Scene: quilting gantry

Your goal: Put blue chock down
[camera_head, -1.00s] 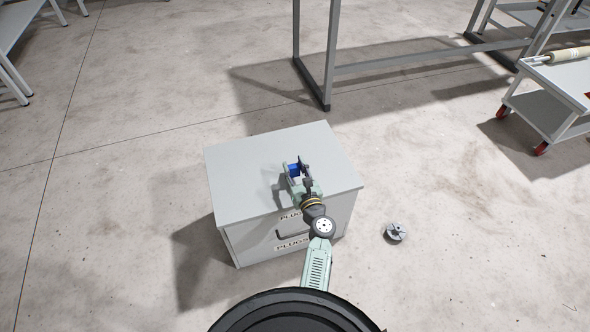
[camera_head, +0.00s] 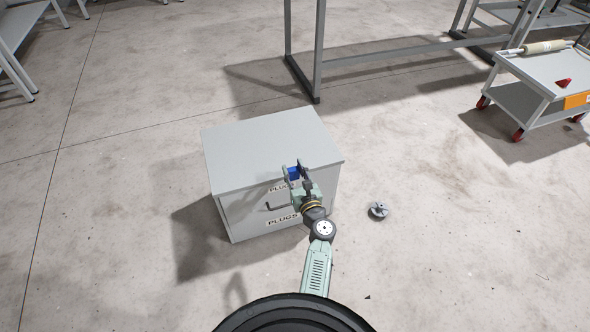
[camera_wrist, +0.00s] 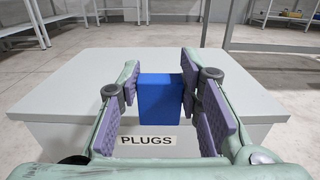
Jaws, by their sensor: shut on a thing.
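The blue chock (camera_head: 293,173) is a small blue block held between the fingers of my gripper (camera_head: 299,170). In the wrist view the blue chock (camera_wrist: 160,98) sits between the purple finger pads of my gripper (camera_wrist: 163,100), which is shut on it. In the head view the gripper is at the front right edge of a grey cabinet (camera_head: 255,142) marked PLUGS. The wrist view shows the cabinet top (camera_wrist: 75,80) beyond the chock. I cannot tell the chock's exact height against the top.
The cabinet top is bare. A round grey metal part (camera_head: 379,210) lies on the floor right of the cabinet. A trolley (camera_head: 540,75) with red wheels stands at the upper right. A grey metal frame (camera_head: 318,60) stands behind the cabinet. Floor around is mostly clear.

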